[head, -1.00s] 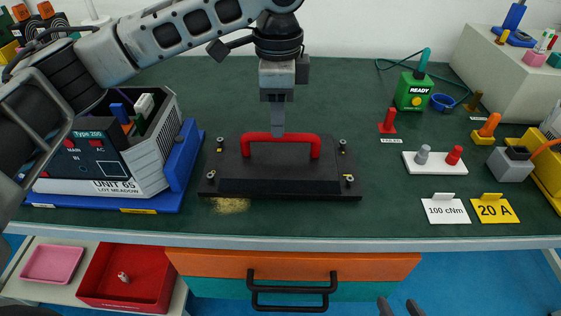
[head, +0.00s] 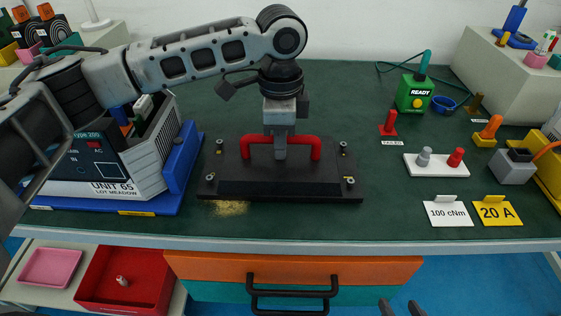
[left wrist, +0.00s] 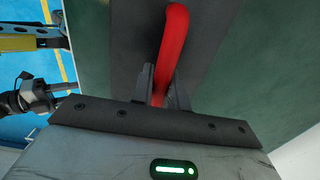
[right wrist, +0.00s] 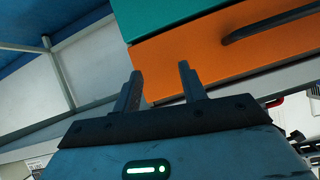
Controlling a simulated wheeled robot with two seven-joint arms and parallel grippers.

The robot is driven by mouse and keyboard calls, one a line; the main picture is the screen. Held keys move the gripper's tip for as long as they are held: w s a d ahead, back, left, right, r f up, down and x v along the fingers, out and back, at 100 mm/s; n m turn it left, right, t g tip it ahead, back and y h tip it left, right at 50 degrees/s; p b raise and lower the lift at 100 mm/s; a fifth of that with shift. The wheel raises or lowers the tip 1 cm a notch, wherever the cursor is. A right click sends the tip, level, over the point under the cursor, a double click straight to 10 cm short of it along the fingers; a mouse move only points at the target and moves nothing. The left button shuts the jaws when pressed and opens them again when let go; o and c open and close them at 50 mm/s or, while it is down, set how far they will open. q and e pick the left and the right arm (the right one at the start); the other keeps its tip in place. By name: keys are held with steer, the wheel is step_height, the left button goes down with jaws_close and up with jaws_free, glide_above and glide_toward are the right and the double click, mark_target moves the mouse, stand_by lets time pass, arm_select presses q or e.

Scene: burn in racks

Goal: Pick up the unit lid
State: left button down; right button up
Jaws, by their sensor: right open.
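The unit lid (head: 290,188) is a dark plate with a red bar handle and a small fastener at each corner. It lies flat on the green bench top. My left gripper (head: 280,152) points down at the middle of the red handle. In the left wrist view its fingers (left wrist: 161,92) sit close on both sides of the red handle (left wrist: 175,40), nearer together than my right gripper's fingers. My right gripper (right wrist: 160,85) is open and empty, in front of the orange drawer (right wrist: 200,50). Its fingertips show at the head view's bottom edge.
The unit (head: 135,165) stands in a blue cradle (head: 182,165) left of the lid. A white block with two pegs (head: 437,170), two cards (head: 448,213) and a green READY box (head: 414,93) stand to the right. The bench behind the lid is clear.

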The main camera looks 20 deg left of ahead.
arm_select(q)
steer(key=shift+r, duration=0.15)
steer(key=shift+r, duration=0.2)
steer(key=r, duration=0.3)
steer(key=shift+d+r+p, duration=0.2)
steer(key=shift+d+p, duration=0.1)
steer(key=shift+d, duration=0.05)
steer(key=s+d+r+p, duration=0.1)
steer(key=s+d+r, duration=0.3)
steer(key=d+r, duration=0.5)
steer(key=d, duration=0.3)
steer(key=shift+s+d, duration=0.15)
steer(key=shift+d, duration=0.2)
